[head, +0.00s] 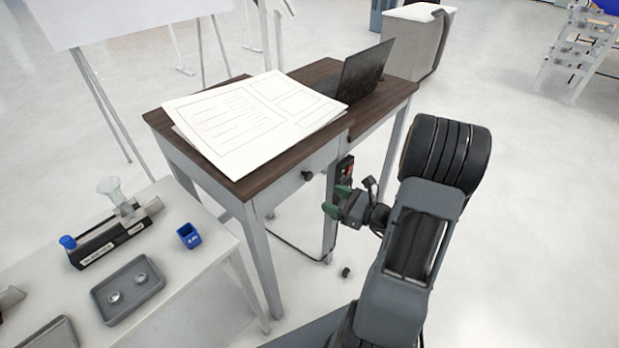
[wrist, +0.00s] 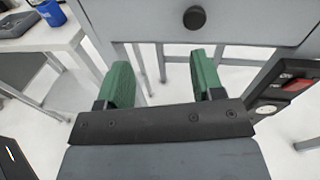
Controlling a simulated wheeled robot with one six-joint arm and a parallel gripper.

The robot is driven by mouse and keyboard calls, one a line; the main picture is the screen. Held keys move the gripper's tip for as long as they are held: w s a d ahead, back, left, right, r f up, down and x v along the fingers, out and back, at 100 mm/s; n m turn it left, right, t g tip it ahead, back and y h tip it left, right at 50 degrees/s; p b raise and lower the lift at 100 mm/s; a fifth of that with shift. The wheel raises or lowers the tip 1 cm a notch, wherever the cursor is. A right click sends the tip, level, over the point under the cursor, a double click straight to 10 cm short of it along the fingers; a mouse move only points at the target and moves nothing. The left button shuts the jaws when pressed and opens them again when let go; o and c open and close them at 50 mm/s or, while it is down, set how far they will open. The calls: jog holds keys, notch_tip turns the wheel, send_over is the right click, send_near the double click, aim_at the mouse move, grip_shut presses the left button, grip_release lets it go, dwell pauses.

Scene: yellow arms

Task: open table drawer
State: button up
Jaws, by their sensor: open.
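The table (head: 262,187) has a dark wood top and grey legs. Its drawer (head: 290,188) is a grey front that looks closed, with a round black knob (head: 307,175). In the wrist view the knob (wrist: 194,18) is at the top, on the drawer front (wrist: 140,20). My gripper (head: 335,200) is in front of the table, to the right of and a little lower than the knob in the head view. In the wrist view its green fingers (wrist: 160,75) are apart with nothing between them. The knob lies beyond the fingertips, untouched.
Large white sheets (head: 255,115) and a dark laptop (head: 357,75) lie on the table. A control box with a red switch (wrist: 293,86) is close to the right finger. A white side table (head: 190,275) with trays stands at left.

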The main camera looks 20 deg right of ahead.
aim_at(310, 178)
jog(key=w+m, duration=0.1)
jog(key=w, duration=0.3)
jog(key=w+a+t+h+p, duration=0.1)
jog(key=w, duration=0.3)
jog(key=w+a+f+m+t+h, duration=0.1)
jog(key=w, duration=0.3)
jog(key=shift+w+a+f+m+p, duration=0.1)
jog(key=shift+w+a+m+p, duration=0.05)
jog(key=shift+w+m+p, duration=0.2)
jog(key=shift+c, duration=0.4)
jog(key=shift+s, duration=0.1)
grip_shut()
